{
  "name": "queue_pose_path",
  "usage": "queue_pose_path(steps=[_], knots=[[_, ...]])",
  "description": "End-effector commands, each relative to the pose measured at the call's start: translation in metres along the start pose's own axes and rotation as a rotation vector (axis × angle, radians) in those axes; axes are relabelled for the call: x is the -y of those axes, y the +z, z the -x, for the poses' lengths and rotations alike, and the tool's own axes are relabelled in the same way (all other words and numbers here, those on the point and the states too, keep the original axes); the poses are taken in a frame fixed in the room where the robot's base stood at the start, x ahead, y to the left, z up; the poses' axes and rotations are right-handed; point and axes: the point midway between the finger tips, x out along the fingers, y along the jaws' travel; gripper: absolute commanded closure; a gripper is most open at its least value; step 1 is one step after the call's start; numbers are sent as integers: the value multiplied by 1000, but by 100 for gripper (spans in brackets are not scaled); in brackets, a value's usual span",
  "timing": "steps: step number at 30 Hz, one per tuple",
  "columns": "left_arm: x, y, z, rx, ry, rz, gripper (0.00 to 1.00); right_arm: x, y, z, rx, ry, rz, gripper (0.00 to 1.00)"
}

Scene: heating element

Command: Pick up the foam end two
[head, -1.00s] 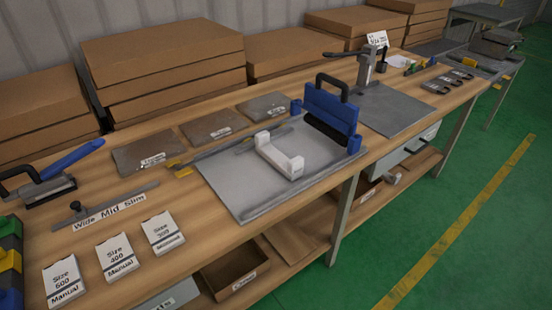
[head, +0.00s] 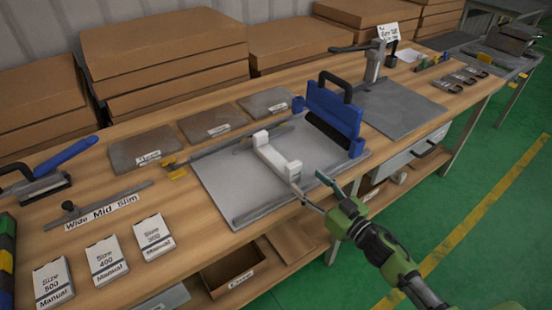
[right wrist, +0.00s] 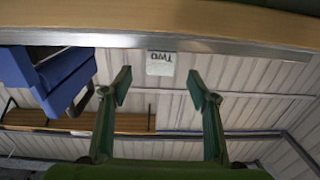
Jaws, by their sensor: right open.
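A white U-shaped piece (head: 272,155) with a raised block at each end lies on the grey metal plate (head: 218,190). Its near end block, foam end two (head: 292,171), also shows in the right wrist view (right wrist: 174,63), with "TWO" upside down on its face. My right gripper (head: 308,182), green, is open and empty at the near right side of that block. In the right wrist view the block appears beyond the two spread fingertips (right wrist: 159,84), apart from them. My left gripper is in neither view.
A blue tool with a black handle (head: 333,115) stands on the plate behind the white piece. Size manuals (head: 103,257) lie at the left. A lever press (head: 374,65) stands at the right. Cardboard boxes (head: 165,50) line the wall.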

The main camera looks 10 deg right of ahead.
Motion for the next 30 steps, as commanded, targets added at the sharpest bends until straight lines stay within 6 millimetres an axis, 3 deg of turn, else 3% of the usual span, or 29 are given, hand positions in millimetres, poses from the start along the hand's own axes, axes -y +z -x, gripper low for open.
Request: queue_pose_path(steps=[18, 26, 27, 30], knots=[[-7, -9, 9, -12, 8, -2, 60, 1, -1, -70, 0, 1, 0, 46], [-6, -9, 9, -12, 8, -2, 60, 2, 0, -74, 2, 1, -1, 46], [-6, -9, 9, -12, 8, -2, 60, 2, 0, -74, 2, 1, -1, 48], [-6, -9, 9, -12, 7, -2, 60, 2, 0, -74, 2, 1, -1, 74]])
